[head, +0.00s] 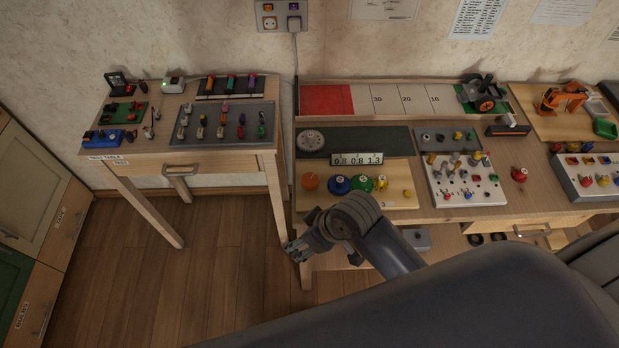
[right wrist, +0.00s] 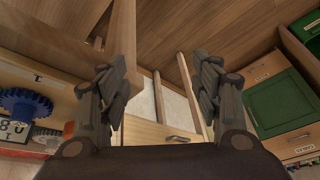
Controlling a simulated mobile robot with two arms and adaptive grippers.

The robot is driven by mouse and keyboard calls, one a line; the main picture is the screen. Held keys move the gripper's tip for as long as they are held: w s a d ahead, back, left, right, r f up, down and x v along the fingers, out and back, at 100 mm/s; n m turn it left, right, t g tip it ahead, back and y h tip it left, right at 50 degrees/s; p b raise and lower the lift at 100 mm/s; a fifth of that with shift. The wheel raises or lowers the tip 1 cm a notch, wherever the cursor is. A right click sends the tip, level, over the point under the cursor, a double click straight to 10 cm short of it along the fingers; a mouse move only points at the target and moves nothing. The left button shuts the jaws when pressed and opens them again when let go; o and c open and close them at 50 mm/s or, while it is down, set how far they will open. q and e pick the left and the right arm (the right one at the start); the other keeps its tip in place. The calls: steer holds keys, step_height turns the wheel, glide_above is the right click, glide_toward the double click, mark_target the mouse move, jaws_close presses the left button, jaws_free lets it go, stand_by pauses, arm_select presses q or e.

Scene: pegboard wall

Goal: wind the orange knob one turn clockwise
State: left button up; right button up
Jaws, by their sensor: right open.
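The orange knob (head: 310,182) sits at the left end of a light wooden board on the bench, left of a row of other knobs. In the right wrist view an orange part (right wrist: 68,130), probably this knob, shows at the left, partly hidden by a finger. My right gripper (head: 296,249) is open and empty, in front of the bench's front left corner and apart from the knob. Its two spread fingers (right wrist: 162,85) show in the right wrist view, with only floor and furniture between them. My left gripper is not in view.
A blue knob (head: 337,185), a green knob (head: 361,184) and yellow knobs stand right of the orange one. A number display (head: 357,159) stands behind them.

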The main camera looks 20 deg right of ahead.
steer(key=w+a+r+n, duration=0.3)
steer(key=a+r+n, duration=0.1)
steer(key=a+r, duration=0.15)
steer(key=n+g+h, duration=0.3)
steer(key=n, duration=0.2)
glide_toward(312, 180)
steer(key=f, duration=0.5)
steer(key=f+p, duration=0.1)
steer(key=f, duration=0.2)
steer(key=shift+w+a+f, duration=0.2)
steer(key=shift+w+f, duration=0.1)
steer(key=shift+f, duration=0.05)
steer(key=c, duration=1.1)
